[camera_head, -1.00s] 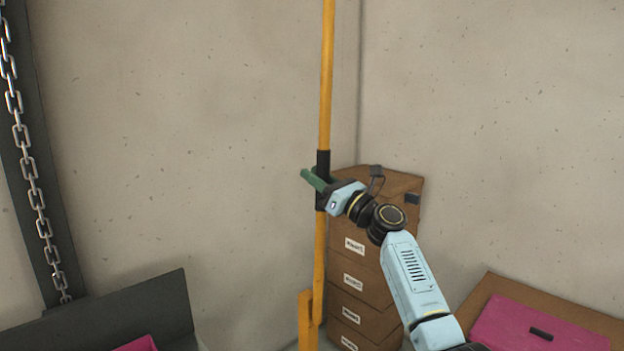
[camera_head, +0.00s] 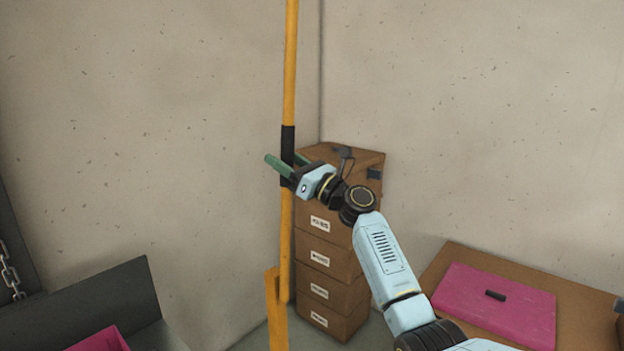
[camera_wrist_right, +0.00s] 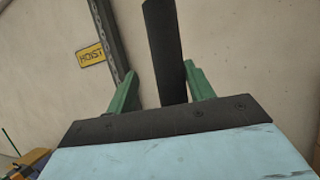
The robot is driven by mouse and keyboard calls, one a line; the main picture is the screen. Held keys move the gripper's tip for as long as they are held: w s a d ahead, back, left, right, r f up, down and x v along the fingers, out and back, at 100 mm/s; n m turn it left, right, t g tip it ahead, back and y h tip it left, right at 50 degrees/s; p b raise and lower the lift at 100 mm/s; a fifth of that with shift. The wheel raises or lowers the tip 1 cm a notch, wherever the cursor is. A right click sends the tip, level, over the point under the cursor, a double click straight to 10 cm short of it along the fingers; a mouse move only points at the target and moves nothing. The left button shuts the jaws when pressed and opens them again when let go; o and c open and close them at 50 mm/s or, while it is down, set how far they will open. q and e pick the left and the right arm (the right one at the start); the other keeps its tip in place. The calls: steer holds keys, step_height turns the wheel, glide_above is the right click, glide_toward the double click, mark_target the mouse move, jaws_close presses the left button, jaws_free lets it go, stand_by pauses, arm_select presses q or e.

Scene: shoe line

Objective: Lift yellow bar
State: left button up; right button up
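The yellow bar (camera_head: 291,62) stands upright near the wall corner, with a black sleeve (camera_head: 288,143) around part of it. The sleeve also shows in the right wrist view (camera_wrist_right: 164,50). My right gripper (camera_head: 291,162) reaches the sleeve's lower part. Its two green fingers are apart, one on each side of the sleeve. In the right wrist view my right gripper (camera_wrist_right: 162,88) has a clear gap between the left finger and the sleeve; the sleeve is closer to the right finger. Whether it touches that finger I cannot tell. My left gripper is out of view.
Stacked brown boxes (camera_head: 330,254) stand just behind and right of the bar. A brown table (camera_head: 580,319) with a pink panel (camera_head: 497,303) is at lower right. A dark grey bin-like structure (camera_head: 110,297) with a pink item is at lower left. A hoist sign (camera_wrist_right: 92,56) hangs on the wall.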

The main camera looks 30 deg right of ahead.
steer(key=b+v, duration=0.2)
steer(key=v, duration=0.9)
steer(key=shift+d+r, duration=0.1)
